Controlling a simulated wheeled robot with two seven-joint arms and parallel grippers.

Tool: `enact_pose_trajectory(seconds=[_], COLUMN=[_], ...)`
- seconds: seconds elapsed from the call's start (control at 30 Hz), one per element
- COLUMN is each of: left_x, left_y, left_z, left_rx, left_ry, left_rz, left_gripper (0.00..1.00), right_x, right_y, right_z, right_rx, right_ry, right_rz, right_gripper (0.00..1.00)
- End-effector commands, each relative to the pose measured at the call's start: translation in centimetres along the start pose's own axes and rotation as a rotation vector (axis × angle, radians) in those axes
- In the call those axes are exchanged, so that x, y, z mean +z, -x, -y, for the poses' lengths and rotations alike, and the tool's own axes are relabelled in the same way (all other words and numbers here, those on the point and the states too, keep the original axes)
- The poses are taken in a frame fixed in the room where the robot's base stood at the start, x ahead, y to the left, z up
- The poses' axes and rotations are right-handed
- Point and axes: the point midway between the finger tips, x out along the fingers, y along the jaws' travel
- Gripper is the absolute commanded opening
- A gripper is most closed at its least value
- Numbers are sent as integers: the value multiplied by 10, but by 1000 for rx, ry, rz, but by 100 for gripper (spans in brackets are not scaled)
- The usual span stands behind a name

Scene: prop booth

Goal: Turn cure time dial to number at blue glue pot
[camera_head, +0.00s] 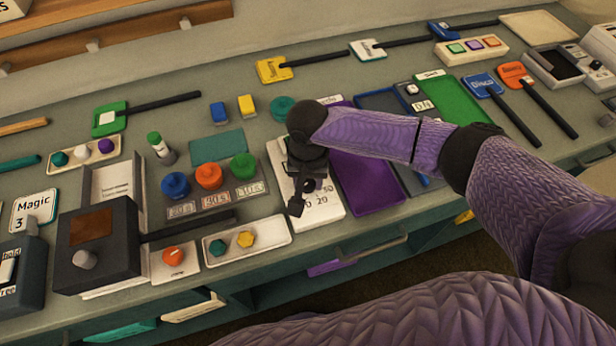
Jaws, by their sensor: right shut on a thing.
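The white dial panel (325,211) lies near the front of the bench, with printed numbers at its lower edge, a 30 and a 20 among them. My right gripper (299,198) points down over this panel and is shut on its dial, which the gripper hides. I cannot see where the dial points. The blue glue pot (175,186) stands left of the panel, in a row with an orange pot (209,176) and a green pot (243,167). A number card (181,210) below the blue pot seems to read 20; the print is small. My left gripper is out of view.
A purple tray (368,185) lies just right of the panel, under my right arm. A white tray with two hexagonal pieces (220,246) and a card with an orange knob (173,258) are at front left. A dark box with a knob (97,245) stands further left.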

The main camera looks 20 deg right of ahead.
Motion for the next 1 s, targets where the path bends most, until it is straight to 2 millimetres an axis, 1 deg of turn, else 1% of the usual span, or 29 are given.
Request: enact_pose_trajectory(seconds=[0.17, 0.27, 0.47, 0.6, 0.7, 1.0], left_x=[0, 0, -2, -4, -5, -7], left_y=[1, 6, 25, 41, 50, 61], left_z=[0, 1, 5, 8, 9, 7], left_rx=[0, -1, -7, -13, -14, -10], left_ry=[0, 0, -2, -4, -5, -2], left_rz=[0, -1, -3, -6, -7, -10], left_gripper=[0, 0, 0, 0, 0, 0], right_x=[0, 0, 1, 1, 1, 0], right_y=[1, 2, 5, 6, 4, 2], right_z=[0, 0, 0, 0, 0, 0], right_rx=[1, 1, 1, 1, 0, 0], right_ry=[3, 18, 108, 218, 311, 597], right_rz=[0, 0, 4, 4, 3, 1], right_gripper=[0, 0, 0, 0, 0, 0])
